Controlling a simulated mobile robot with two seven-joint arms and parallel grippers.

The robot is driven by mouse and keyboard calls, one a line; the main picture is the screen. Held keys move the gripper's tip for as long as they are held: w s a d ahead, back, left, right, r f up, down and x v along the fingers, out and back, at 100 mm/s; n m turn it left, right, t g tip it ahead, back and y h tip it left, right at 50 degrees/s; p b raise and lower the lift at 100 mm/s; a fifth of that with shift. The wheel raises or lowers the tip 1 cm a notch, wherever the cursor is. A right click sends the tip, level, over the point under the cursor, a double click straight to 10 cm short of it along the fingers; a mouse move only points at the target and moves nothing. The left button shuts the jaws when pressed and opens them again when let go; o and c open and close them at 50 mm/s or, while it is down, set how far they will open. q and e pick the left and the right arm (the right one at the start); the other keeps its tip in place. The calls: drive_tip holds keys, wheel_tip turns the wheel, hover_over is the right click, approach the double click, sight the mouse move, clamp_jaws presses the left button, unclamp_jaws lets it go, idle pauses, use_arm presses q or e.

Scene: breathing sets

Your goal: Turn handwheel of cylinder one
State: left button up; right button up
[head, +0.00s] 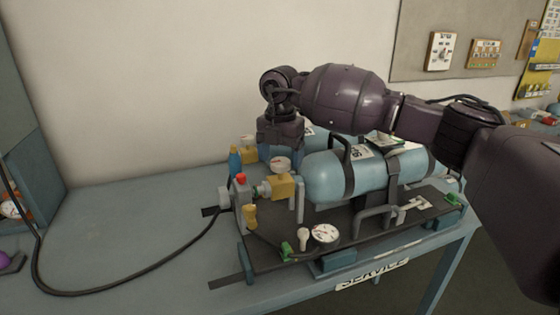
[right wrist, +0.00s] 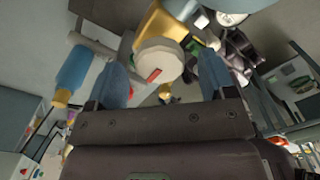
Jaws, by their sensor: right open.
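Two light-blue cylinders lie on a black board on the table; the front cylinder (head: 325,176) shows clearly, the rear one (head: 310,132) is partly hidden by my right arm. Which is cylinder one I cannot read. My right gripper (head: 281,158) points down behind the front cylinder, near the rear valve. In the right wrist view the open gripper (right wrist: 163,72) has its two blue fingers on either side of a round pale handwheel (right wrist: 156,58) with a red mark. The handwheel appears between the fingers; contact is not visible. My left gripper is not in view.
A yellow valve block (head: 283,187) and a gauge (head: 325,233) are at the front set. A blue handle (head: 235,160) stands left of the rear valve. A black hose (head: 130,285) curves over the table (head: 120,220), whose left part is otherwise clear.

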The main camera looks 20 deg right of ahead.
drive_tip(key=shift+f, duration=0.6)
drive_tip(key=shift+c, duration=0.4)
drive_tip(key=c, duration=0.8)
drive_tip(key=shift+c, duration=0.2)
drive_tip(key=shift+n, duration=0.4)
